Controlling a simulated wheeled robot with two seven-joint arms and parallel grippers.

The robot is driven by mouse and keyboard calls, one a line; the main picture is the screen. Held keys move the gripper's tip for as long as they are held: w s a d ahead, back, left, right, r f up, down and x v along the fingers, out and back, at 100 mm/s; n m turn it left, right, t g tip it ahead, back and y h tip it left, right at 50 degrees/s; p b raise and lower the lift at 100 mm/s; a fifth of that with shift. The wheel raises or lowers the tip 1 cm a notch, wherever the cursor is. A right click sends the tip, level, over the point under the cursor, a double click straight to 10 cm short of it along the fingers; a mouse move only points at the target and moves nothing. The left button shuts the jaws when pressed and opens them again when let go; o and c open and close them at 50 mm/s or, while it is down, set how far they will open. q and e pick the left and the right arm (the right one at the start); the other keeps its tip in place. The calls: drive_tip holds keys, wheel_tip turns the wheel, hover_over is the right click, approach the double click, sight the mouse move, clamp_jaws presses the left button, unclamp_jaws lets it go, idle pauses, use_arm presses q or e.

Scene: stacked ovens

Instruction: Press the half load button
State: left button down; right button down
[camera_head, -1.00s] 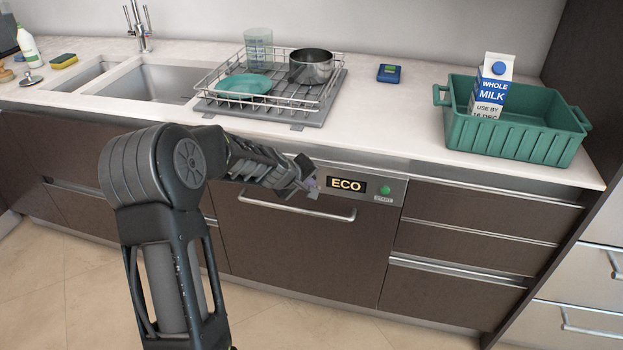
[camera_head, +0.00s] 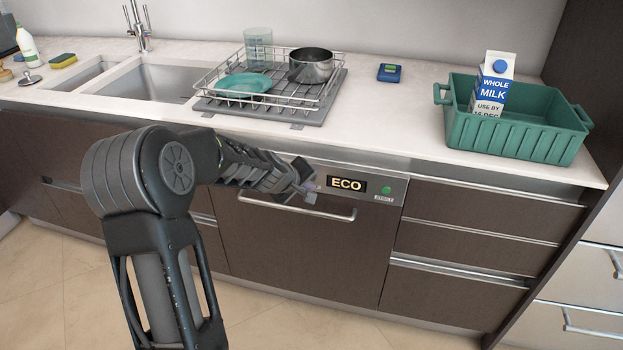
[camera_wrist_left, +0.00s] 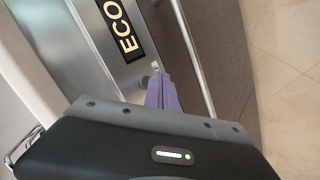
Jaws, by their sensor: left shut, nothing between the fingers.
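The dishwasher's steel control strip (camera_head: 411,166) carries a dark ECO display (camera_head: 346,184) and a green button (camera_head: 385,190) with a small label under it. My left gripper (camera_head: 316,187) is at the strip just left of the display, with its fingers shut and empty. In the left wrist view, the purple fingertips (camera_wrist_left: 160,88) are close to the panel, below the ECO display (camera_wrist_left: 121,28). A small grey round button (camera_wrist_left: 144,81) shows beside the fingertips, with a small light label nearby that I cannot read. I cannot tell whether the fingers touch it. My right gripper is not in view.
The dishwasher's bar handle (camera_head: 300,208) runs just below the strip, close to my gripper. The counter (camera_head: 400,120) above holds a dish rack (camera_head: 225,95) and a green crate (camera_head: 515,137) with a milk carton. Drawers (camera_head: 480,215) stand to the right.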

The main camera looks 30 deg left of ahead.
use_arm(q)
drive_tip(key=s, duration=0.1)
drive_tip(key=s+d+b, duration=0.1)
drive_tip(key=s, duration=0.1)
drive_tip(key=s+b, duration=0.1)
drive_tip(key=shift+s+d, duration=0.3)
drive_tip(key=shift+d, duration=0.05)
drive_tip(key=shift+a, duration=0.1)
idle(0.7)
